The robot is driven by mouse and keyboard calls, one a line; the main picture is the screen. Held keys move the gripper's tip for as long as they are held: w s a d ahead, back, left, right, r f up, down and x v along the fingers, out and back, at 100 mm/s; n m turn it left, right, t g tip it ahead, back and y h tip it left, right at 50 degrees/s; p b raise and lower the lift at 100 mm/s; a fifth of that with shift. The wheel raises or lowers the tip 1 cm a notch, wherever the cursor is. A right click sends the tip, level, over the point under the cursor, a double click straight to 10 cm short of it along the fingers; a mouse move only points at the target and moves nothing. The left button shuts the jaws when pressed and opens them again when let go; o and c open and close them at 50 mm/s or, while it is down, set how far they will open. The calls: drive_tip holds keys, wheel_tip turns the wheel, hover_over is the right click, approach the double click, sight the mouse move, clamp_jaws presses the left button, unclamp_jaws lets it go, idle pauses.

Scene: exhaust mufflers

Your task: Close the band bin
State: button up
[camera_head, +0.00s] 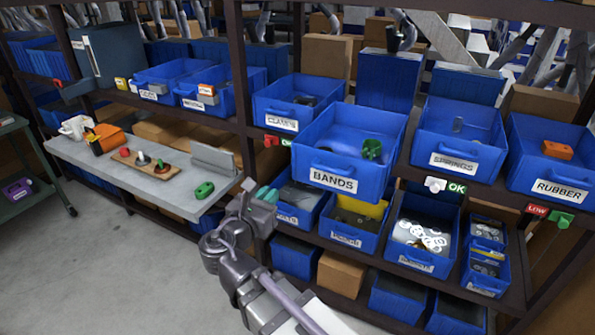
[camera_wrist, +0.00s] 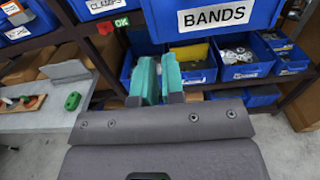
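The band bin (camera_head: 336,184), a blue bin labelled BANDS, juts out from the upper shelf, further forward than the bins beside it. A green item (camera_head: 371,149) is inside at its right; the rest of its visible floor looks bare. In the wrist view the bin's labelled front (camera_wrist: 225,17) is at the top, cut off by the edge. My gripper (camera_head: 266,194) is below and left of the bin, apart from it. Its teal fingers (camera_wrist: 159,80) are close together with a thin gap and nothing visible between them.
The clamps bin (camera_head: 297,100) is left of the band bin and the springs bin (camera_head: 457,140) right. Smaller parts bins (camera_head: 345,220) fill the shelf below. A grey worktop (camera_head: 110,165) with a green block (camera_head: 204,190) is at left. Floor at lower left is clear.

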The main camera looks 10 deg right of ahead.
sight(301, 161)
clamp_jaws()
drive_tip(key=x, duration=1.4)
